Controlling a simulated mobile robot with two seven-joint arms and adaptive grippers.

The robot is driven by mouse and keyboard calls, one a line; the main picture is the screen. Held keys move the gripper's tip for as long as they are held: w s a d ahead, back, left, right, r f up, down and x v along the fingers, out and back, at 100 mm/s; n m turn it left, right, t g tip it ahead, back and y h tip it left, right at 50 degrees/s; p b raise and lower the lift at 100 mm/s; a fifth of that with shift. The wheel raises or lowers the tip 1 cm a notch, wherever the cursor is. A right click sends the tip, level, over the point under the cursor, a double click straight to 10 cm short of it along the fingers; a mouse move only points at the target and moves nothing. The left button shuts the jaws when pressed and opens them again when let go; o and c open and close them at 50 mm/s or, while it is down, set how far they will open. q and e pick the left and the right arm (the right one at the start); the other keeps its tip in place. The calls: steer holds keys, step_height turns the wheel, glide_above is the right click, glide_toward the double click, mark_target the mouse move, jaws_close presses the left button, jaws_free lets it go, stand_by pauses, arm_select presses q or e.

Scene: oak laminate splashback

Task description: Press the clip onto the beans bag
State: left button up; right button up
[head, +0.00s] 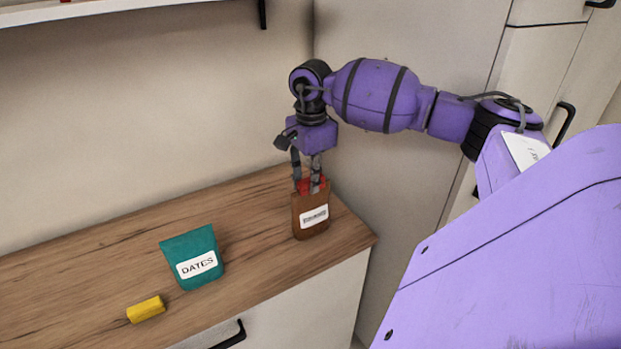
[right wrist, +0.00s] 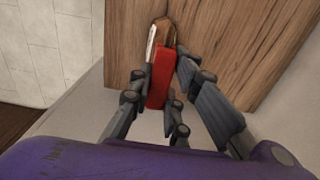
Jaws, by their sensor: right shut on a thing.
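A brown bag (head: 310,218) with a white label stands upright at the right end of the wooden counter. Its label is too small to read surely; it is the only bag here besides the one marked DATES. A red clip (head: 303,186) is at the bag's top edge. My right gripper (head: 307,184) points down and is shut on the red clip. In the right wrist view the red clip (right wrist: 160,76) lies between the fingers, with the brown bag (right wrist: 167,34) just beyond it. I cannot tell how far the clip is seated. My left gripper is out of view.
A teal bag labelled DATES (head: 193,257) stands left of the brown bag. A yellow block, perhaps another clip (head: 146,309), lies near the counter's front edge. The wooden counter (head: 90,262) is otherwise clear. A wall stands behind, with a shelf (head: 60,11) above.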

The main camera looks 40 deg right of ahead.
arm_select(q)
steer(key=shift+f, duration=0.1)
arm_select(e)
steer(key=o, duration=0.9)
steer(key=shift+o, duration=0.2)
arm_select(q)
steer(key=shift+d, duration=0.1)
arm_select(e)
steer(key=o, duration=0.4)
steer(key=shift+o, duration=0.2)
steer(key=shift+r+p, duration=0.65)
steer(key=shift+r, duration=2.8)
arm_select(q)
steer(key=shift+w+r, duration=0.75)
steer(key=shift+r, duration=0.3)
arm_select(e)
jaws_close()
